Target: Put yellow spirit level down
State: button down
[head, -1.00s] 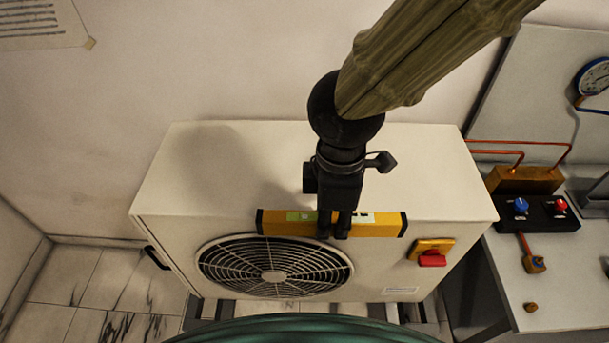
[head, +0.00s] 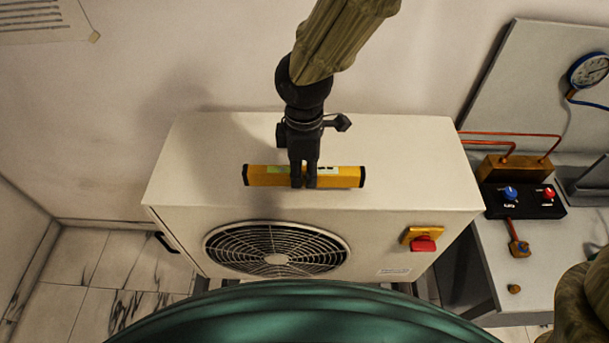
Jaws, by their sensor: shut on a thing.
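The yellow spirit level (head: 338,177) is a long bar with black end caps and pale windows along its upper face. It lies crosswise over the top of the white fan unit (head: 400,150), near the middle. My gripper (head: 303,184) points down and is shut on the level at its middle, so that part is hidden. I cannot tell whether the level touches the unit's top or hangs a little above it.
The unit's front has a round fan grille (head: 277,250) and a red switch (head: 423,244) on a yellow plate. The unit's top is otherwise clear.

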aim_at(304, 181)
jog(key=shift+w+f+p, duration=0.1)
jog(key=shift+f+p, duration=0.7)
jog(key=shift+f, duration=0.95)
jog(key=shift+f, duration=0.1)
jog(key=c, duration=1.2)
grip_release()
notch_tip(304, 181, up, 12)
jog(key=b, duration=0.3)
